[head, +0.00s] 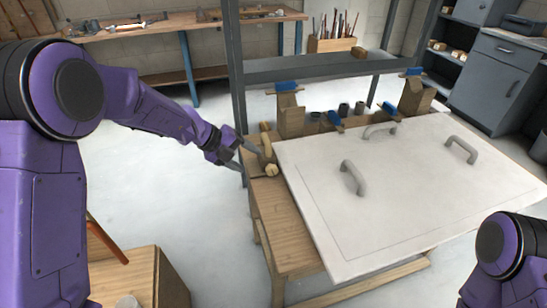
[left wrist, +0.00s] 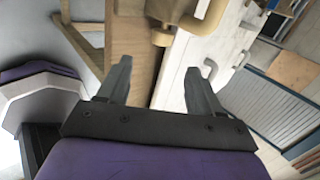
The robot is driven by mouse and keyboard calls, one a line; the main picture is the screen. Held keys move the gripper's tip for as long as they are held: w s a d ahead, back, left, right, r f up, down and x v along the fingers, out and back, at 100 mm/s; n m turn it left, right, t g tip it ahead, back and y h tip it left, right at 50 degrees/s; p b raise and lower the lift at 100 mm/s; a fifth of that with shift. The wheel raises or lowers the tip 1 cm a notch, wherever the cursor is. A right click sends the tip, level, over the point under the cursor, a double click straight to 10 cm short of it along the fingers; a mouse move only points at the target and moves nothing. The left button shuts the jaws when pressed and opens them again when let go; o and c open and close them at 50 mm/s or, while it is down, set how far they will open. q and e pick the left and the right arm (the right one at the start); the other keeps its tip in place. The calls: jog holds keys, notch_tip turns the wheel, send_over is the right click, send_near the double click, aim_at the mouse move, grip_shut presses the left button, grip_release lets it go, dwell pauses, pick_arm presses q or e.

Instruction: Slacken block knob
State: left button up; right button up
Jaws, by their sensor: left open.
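A small tan knob (head: 271,170) sits at the left edge of the wooden bench, beside the white panel (head: 400,200). A tan upright piece (head: 265,140) stands just behind it. My left gripper (head: 248,158) is open and empty, just left of these parts. In the left wrist view the open fingers (left wrist: 157,66) point at the bench edge, with a tan rounded part (left wrist: 162,38) ahead of and between the tips, apart from them. Which of the tan parts is the block knob I cannot tell for sure. My right gripper is out of view.
The white panel carries several grey handles (head: 352,178) and covers most of the bench (head: 285,225). Wooden blocks with blue parts (head: 288,87) and dark cylinders stand along its back edge. A grey frame post (head: 235,70) rises close behind my left gripper. Open floor lies left.

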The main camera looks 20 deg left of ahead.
aim_at(269, 169)
pick_arm(q)
jog(key=x, duration=0.9)
jog(key=shift+w+d+f, duration=0.1)
jog(key=shift+w+f, duration=0.1)
jog(key=shift+w, duration=0.1)
jog(key=shift+w+d+f, duration=0.1)
jog(key=shift+d+f, duration=0.1)
jog(key=shift+d, duration=0.1)
